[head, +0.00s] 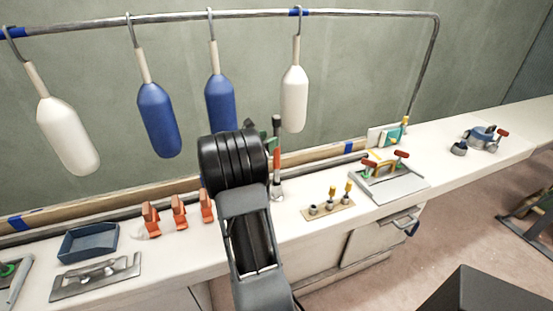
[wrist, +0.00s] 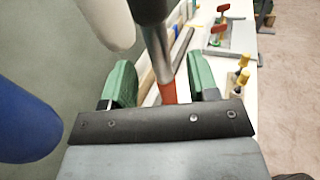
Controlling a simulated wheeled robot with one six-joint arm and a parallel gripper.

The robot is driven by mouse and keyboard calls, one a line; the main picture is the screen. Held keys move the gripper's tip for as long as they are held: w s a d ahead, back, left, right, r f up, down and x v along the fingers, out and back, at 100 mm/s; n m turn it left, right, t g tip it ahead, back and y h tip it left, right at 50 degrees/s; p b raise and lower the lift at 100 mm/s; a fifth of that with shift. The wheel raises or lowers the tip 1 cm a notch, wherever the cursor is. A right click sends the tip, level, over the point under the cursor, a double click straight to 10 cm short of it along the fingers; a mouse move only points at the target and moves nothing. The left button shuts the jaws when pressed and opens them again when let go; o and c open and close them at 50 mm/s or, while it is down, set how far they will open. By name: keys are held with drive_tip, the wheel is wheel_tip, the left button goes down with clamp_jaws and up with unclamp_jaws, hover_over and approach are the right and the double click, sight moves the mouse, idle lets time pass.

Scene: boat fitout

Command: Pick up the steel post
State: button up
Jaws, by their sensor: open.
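The steel post (wrist: 157,50) stands upright on the white counter in the head view, with a black top, a bare steel length and an orange-red lower part. It also shows in the head view (head: 277,139), just right of my arm's black wrist. In the wrist view, my gripper (wrist: 162,82) is open, with one green finger on each side of the post. The post runs through the gap between them, and I cannot tell whether either finger touches it. In the head view my gripper is mostly hidden behind my arm; only bits of green show.
White and blue fenders (head: 294,100) hang from a rail (head: 350,13) behind and above the post. Orange clips (head: 179,212) stand to the left on the counter (head: 270,245). A wooden block with yellow-topped pegs (head: 328,210) and a grey tray (head: 395,186) with red-handled clamps lie to the right.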

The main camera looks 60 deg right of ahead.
drive_tip(key=p+x, duration=0.1)
drive_tip(key=x, duration=0.5)
drive_tip(key=shift+d, duration=0.2)
clamp_jaws()
idle(0.5)
drive_tip(key=shift+r, duration=0.1)
